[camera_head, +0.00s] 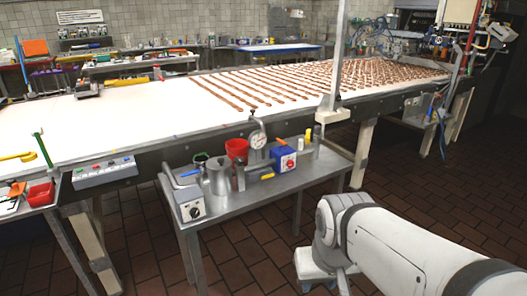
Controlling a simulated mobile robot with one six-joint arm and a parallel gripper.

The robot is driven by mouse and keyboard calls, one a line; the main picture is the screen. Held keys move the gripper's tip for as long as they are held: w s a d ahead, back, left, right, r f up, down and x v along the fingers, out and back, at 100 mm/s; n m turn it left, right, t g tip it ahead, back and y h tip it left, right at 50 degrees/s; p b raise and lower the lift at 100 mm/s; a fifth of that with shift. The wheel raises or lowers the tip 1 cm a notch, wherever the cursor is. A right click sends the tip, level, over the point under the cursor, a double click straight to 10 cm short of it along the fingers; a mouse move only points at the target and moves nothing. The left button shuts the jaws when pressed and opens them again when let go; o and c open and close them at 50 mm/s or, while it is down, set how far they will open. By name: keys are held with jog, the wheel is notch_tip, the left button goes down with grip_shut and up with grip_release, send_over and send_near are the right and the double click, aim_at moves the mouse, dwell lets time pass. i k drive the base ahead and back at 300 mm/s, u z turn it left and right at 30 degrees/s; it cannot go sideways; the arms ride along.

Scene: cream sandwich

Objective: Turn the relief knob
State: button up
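A small metal side table (240,205) stands in front of the long conveyor. On it, a grey box (187,204) at the left has a round dark knob (194,212) on its front. A blue box (284,158) farther right carries a red round knob (290,163). A round white-faced gauge (257,139) stands between them. I cannot tell which knob is the relief knob. My white arm is at the lower right, apart from the table. The end of my gripper (318,272) points downward over the floor, and its fingers are not clear.
A red cup (236,149), a metal jug (218,178) and a yellow cylinder (308,135) crowd the side table. The conveyor (150,118) carries rows of brown pieces. A vertical post (338,60) rises at its near edge. Brown tiled floor (250,250) is open before the table.

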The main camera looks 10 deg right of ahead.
aim_at(290, 164)
jog(key=u, duration=0.15)
jog(key=i, duration=1.4)
jog(key=z, duration=0.55)
